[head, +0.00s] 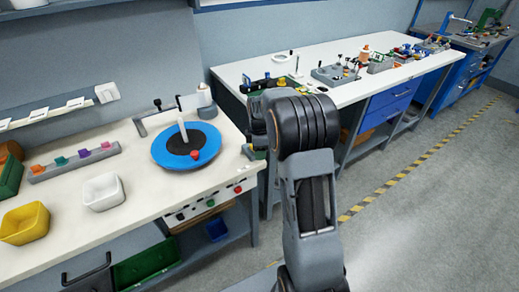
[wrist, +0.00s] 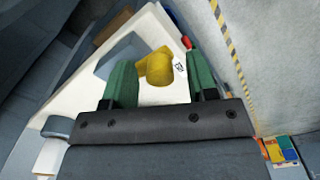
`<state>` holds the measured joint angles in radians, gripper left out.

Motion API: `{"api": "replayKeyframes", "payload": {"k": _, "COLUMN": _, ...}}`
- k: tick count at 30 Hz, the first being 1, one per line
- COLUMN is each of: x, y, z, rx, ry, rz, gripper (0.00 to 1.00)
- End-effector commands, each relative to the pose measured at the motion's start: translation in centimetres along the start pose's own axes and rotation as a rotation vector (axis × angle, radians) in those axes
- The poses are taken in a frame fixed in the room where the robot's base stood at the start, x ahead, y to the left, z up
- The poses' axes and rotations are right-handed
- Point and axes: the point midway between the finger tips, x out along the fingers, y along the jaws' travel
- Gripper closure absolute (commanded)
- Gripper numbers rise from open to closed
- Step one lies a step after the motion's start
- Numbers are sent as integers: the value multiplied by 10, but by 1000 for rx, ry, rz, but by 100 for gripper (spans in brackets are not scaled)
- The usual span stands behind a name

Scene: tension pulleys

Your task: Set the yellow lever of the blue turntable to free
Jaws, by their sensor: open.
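The blue turntable (head: 165,158) lies on the left bench, with a dark centre, an upright white pin and a red ball on it. In the wrist view a rounded yellow piece (wrist: 158,68), which looks like the yellow lever, is on the white bench top near its corner, beside a grey block (wrist: 121,56). My gripper (wrist: 160,62) is open, its green fingers on either side of the yellow piece in the picture; I see no contact. In the head view my gripper (head: 257,152) points down at the bench's right end, and the yellow piece is hidden there.
A white bin (head: 103,192) and a yellow bin (head: 24,223) stand left of the turntable. A grey rack (head: 75,163) with coloured pieces is behind them. A clamp arm and a white roll (head: 205,97) stand behind the turntable. Another bench (head: 320,58) is behind my arm.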

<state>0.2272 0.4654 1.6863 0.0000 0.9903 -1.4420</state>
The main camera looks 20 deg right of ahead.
Motion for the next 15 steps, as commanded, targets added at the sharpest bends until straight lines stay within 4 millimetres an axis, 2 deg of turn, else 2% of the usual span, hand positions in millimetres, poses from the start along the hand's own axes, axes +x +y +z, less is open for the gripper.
{"api": "replayKeyframes", "payload": {"k": 2, "x": 0, "y": 0, "z": 0, "rx": 0, "ry": 0, "rz": 0, "gripper": 49}}
{"api": "replayKeyframes", "payload": {"k": 15, "x": 0, "y": 0, "z": 0, "rx": 0, "ry": 0, "rz": 1, "gripper": 91}}
